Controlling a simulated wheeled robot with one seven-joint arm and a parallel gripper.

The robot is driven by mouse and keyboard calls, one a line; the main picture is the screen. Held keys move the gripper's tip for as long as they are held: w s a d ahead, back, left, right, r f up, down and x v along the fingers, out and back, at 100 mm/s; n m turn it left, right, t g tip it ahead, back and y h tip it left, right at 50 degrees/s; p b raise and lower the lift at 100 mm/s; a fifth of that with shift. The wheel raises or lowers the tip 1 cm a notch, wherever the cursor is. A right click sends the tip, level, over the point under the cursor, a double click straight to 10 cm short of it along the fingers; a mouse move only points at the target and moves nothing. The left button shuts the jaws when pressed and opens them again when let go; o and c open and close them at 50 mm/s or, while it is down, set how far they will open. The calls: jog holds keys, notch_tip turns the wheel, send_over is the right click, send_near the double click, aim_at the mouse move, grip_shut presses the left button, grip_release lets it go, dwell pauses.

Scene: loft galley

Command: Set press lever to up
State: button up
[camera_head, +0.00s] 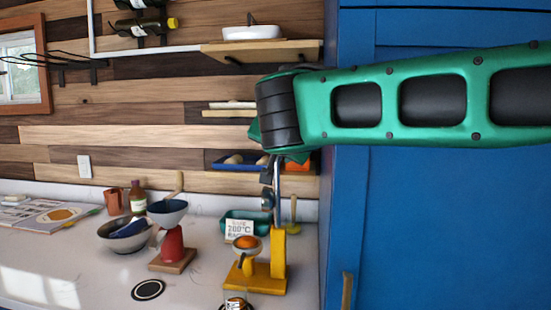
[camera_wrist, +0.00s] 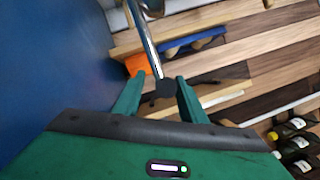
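The yellow press (camera_head: 262,278) stands on the counter with an orange half in its cup. Its metal lever (camera_head: 278,195) points up, close to upright, with its upper end beside my wrist. In the wrist view the lever (camera_wrist: 147,42) runs down to a black knob (camera_wrist: 166,89), which lies between my two green fingers. My gripper (camera_wrist: 161,80) is open, with a visible gap between the left finger and the knob. I cannot tell whether the right finger touches it. The head view mostly hides the fingers behind my arm.
Left of the press stand a red scale with a bowl (camera_head: 172,245), a grey bowl (camera_head: 122,236) and a bottle (camera_head: 137,197). A teal container (camera_head: 236,218) is behind it. Wall shelves (camera_head: 260,50) hang above. A tall blue cabinet (camera_head: 430,220) closes off the right.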

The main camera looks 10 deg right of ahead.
jog(key=v, duration=0.6)
jog(key=shift+a, duration=0.1)
